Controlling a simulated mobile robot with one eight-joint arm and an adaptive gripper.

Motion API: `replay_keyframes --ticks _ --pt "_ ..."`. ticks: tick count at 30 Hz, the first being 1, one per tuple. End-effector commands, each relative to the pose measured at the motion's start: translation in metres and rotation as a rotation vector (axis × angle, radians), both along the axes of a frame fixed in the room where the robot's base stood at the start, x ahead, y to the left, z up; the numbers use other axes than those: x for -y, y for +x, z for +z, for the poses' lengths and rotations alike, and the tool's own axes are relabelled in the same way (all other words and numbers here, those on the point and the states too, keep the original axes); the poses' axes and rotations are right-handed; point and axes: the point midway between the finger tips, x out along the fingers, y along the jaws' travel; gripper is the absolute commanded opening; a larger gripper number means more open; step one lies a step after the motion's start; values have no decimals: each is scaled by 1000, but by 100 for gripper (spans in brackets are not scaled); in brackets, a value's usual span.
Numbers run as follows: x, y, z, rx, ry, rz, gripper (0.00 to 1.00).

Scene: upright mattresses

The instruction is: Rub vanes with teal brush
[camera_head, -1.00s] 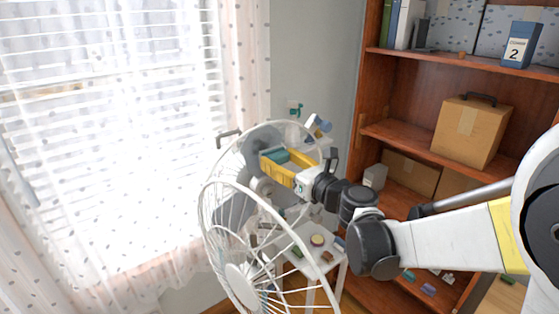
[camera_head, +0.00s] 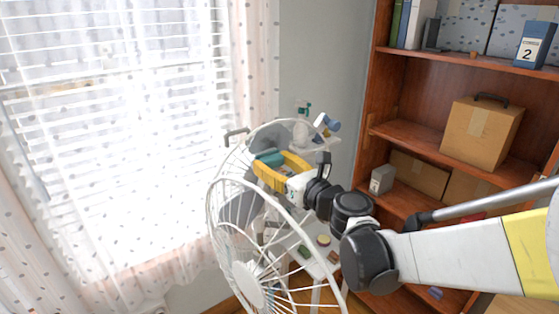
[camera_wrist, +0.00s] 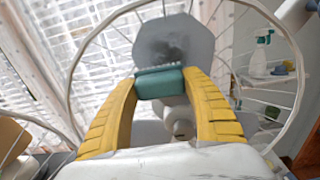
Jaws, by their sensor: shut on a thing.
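A white fan stands by the window with its round wire grille (camera_head: 222,232) swung apart from the rear ring (camera_head: 262,128). One grey vane (camera_wrist: 172,40) faces my wrist camera and bears a dark smudge; a grey vane (camera_head: 240,207) also shows through the grille in the head view. My gripper (camera_wrist: 160,84) has yellow fingers shut on the teal brush (camera_wrist: 161,82). The brush is just in front of the vane's lower end; I cannot tell whether it touches. In the head view the brush (camera_head: 269,158) shows above the yellow fingers, within the ring.
A white shelf stand (camera_head: 322,143) behind the fan holds a spray bottle (camera_wrist: 260,56) and small items. A brown bookcase (camera_head: 455,72) with boxes stands at the right. The sheer curtain (camera_head: 120,170) is close on the left.

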Motion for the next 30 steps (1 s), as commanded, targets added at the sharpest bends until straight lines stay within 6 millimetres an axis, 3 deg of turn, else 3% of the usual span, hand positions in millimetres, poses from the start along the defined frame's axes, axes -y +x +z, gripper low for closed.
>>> replay_keyframes --ticks 8,20,30 --pt "3 2 0 0 0 -1 18" --pt "36 25 -1 0 0 -2 18" --pt "34 24 0 0 0 1 18"
